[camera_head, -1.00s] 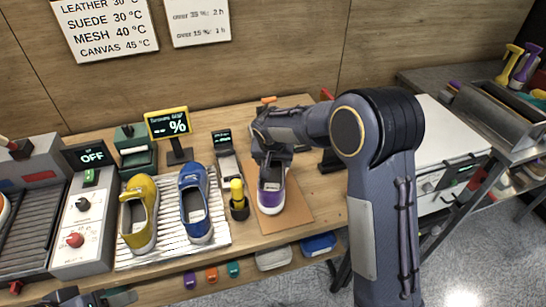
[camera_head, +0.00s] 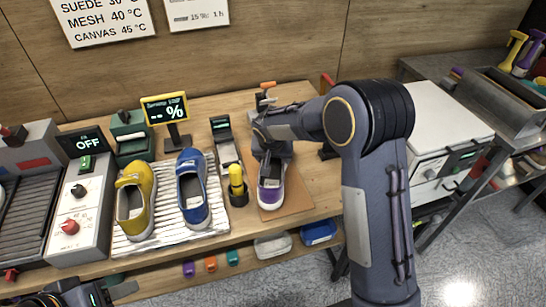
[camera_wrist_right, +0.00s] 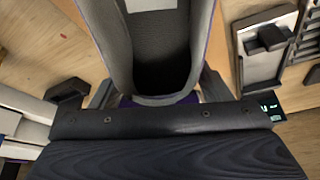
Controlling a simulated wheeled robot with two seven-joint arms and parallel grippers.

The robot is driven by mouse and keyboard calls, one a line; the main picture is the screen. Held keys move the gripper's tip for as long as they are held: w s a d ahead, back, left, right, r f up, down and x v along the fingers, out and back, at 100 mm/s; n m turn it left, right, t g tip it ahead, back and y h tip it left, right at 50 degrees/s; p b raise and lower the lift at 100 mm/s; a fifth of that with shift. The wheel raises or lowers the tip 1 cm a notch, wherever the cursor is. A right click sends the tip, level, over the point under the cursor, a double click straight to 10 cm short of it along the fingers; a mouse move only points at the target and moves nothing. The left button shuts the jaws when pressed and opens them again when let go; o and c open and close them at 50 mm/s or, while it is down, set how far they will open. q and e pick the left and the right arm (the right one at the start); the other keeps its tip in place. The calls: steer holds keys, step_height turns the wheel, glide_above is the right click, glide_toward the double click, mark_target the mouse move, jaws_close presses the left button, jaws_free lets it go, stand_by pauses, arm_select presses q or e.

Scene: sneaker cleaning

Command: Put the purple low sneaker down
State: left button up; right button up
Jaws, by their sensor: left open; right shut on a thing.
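The purple low sneaker (camera_head: 271,192), with a white toe and sole, is over the brown mat (camera_head: 297,200) in the head view, toe towards me. I cannot tell whether its sole touches the mat. My right gripper (camera_head: 270,158) is shut on its heel end. In the right wrist view the sneaker's dark opening (camera_wrist_right: 160,48) fills the top middle, with the right gripper's fingers (camera_wrist_right: 155,92) on either side of the heel. The sole is hidden there. My left gripper (camera_head: 122,290) is open and empty at the bottom left, partly out of frame.
A yellow shoe (camera_head: 133,207) and a blue shoe (camera_head: 192,190) stand on a white ribbed rack to the left. A yellow-topped bottle (camera_head: 237,185) stands close beside the sneaker. A white machine (camera_head: 440,125) is at the right.

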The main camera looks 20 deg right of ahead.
steer(key=shift+f+b, duration=0.4)
steer(key=o, duration=1.4)
steer(key=b+v, duration=0.1)
steer(key=v, duration=0.7)
steer(key=s+d+r+y, duration=0.2)
steer(key=s+d+r, duration=0.25)
steer(key=s, duration=0.45)
steer(key=s+n+t+y, duration=0.1)
steer(key=s+n+y, duration=0.1)
steer(key=s, duration=2.1)
steer(key=shift+s+n+y, duration=0.3)
steer(key=shift+s+y, duration=0.1)
steer(key=shift+y, duration=0.3)
